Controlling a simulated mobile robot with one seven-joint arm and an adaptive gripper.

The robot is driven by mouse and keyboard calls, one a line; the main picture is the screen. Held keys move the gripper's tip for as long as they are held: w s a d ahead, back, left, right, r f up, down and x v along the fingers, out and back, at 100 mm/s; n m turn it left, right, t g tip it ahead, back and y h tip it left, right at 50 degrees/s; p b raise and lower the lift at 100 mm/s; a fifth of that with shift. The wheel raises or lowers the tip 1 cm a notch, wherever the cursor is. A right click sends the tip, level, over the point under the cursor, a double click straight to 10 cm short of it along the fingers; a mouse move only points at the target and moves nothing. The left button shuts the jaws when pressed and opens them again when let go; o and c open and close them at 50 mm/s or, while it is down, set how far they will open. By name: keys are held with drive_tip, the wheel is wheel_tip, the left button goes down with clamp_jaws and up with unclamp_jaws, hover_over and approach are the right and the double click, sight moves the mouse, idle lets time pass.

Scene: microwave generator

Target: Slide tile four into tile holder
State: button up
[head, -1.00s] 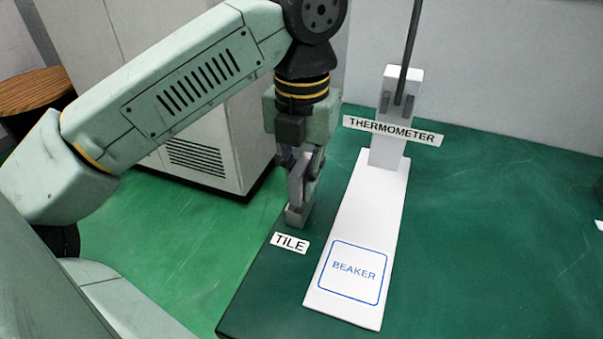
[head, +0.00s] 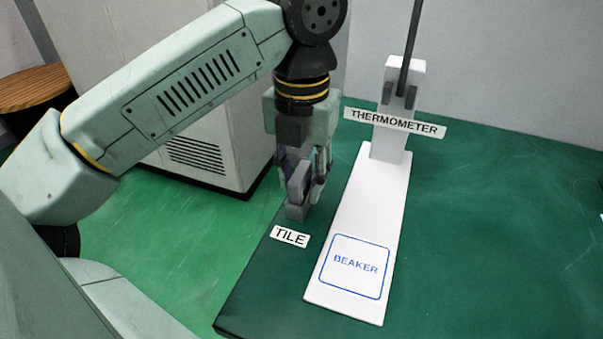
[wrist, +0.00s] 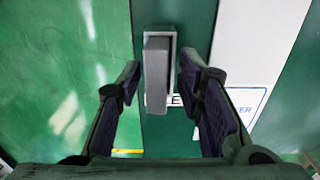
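A grey tile (head: 299,182) stands upright in the small grey tile holder (head: 296,212) by the table's left edge, behind the "TILE" label. In the wrist view the tile (wrist: 157,75) shows end-on, with the lighter holder rim (wrist: 172,34) along its far end and right side. My gripper (wrist: 158,68) is open around the tile, one finger on each side. Gaps show between both fingers and the tile. In the head view my gripper (head: 306,178) hangs straight down over the holder. How deep the tile sits is hard to tell.
A white stand (head: 362,225) marked "BEAKER" lies just right of the holder, with a thermometer post (head: 389,145) at its back. The "TILE" label (head: 290,237) is in front. The green table (head: 480,220) is clear on the right. A white cabinet (head: 205,135) stands behind my arm.

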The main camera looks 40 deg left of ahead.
sight(302, 173)
idle(0.3)
wheel_tip(302, 173, up, 8)
drive_tip(key=shift+f, duration=0.25)
drive_tip(key=shift+c, duration=0.4)
